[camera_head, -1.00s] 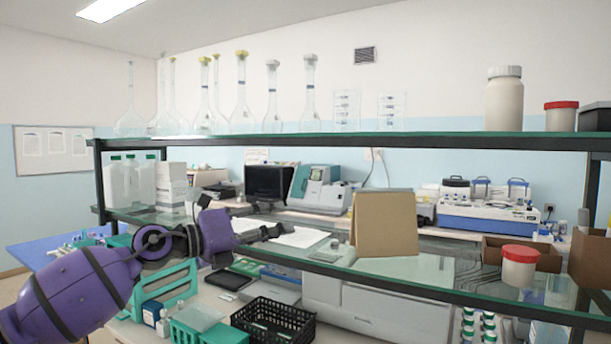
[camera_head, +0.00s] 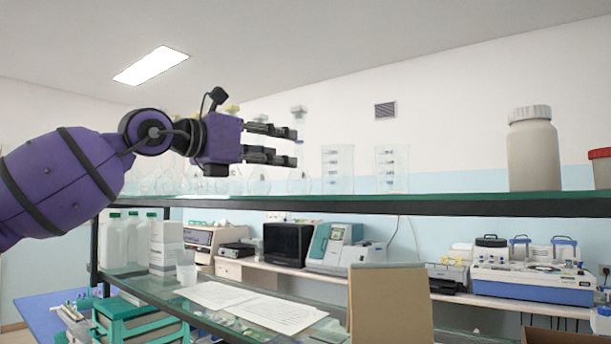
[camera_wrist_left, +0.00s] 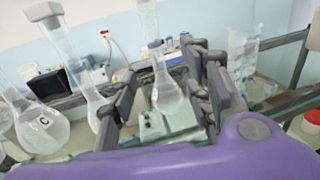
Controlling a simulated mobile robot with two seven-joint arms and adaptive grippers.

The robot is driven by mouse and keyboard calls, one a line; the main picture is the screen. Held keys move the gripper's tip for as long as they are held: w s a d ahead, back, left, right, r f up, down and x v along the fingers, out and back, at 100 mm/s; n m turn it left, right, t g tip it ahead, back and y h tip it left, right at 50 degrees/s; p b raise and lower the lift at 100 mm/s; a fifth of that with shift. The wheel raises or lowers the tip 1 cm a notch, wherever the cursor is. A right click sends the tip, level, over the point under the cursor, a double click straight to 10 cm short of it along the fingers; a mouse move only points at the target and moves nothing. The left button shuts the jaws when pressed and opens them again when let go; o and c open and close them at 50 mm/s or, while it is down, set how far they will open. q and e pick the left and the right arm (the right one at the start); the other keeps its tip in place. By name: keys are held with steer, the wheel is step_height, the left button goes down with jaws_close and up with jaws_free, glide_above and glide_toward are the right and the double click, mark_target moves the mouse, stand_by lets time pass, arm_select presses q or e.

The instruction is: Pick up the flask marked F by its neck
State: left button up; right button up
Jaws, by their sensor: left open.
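Several clear long-necked flasks stand in a row on the upper glass shelf (camera_head: 450,204), largely hidden behind my left arm in the head view. The rightmost flask (camera_head: 299,183) has its neck partly behind my fingers. No letter F is readable. In the left wrist view, one flask (camera_wrist_left: 167,96) with a grey stopper shows between the spread fingers, beyond or at their tips; I cannot tell its distance. A flask marked C (camera_wrist_left: 40,128) stands at left, with another stoppered flask (camera_wrist_left: 75,62) between. My left gripper (camera_head: 294,147) is open and empty, above shelf level. My right gripper is out of view.
Two graduated beakers (camera_head: 338,168) (camera_head: 391,168) stand right of the flasks. A white jar (camera_head: 533,155) and a red-lidded container (camera_head: 601,167) stand farther right. Shelf space between beakers and jar is clear.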

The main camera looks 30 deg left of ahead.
mark_target(298, 155)
arm_select(q)
steer(key=shift+w+f+b, duration=0.35)
steer(key=shift+w+f, duration=0.1)
steer(key=shift+w, duration=0.5)
steer(key=shift+w+d+r, duration=0.1)
steer(key=shift+w, duration=0.05)
steer(key=shift+w+b, duration=0.3)
steer(key=shift+w+f+b, duration=0.4)
steer(key=shift+w+b, duration=0.05)
steer(key=shift+b, duration=0.05)
steer(key=shift+w, duration=0.3)
steer(key=shift+w+d+r+b, duration=0.1)
steer(key=shift+w+d+b, duration=0.15)
steer(key=shift+w, duration=0.15)
steer(key=shift+w+d+r+b, duration=0.1)
steer(key=shift+w+b, duration=0.15)
steer(key=shift+w, duration=0.15)
steer(key=shift+w+d+r, duration=0.25)
steer(key=shift+w, duration=0.3)
steer(key=shift+r, duration=0.1)
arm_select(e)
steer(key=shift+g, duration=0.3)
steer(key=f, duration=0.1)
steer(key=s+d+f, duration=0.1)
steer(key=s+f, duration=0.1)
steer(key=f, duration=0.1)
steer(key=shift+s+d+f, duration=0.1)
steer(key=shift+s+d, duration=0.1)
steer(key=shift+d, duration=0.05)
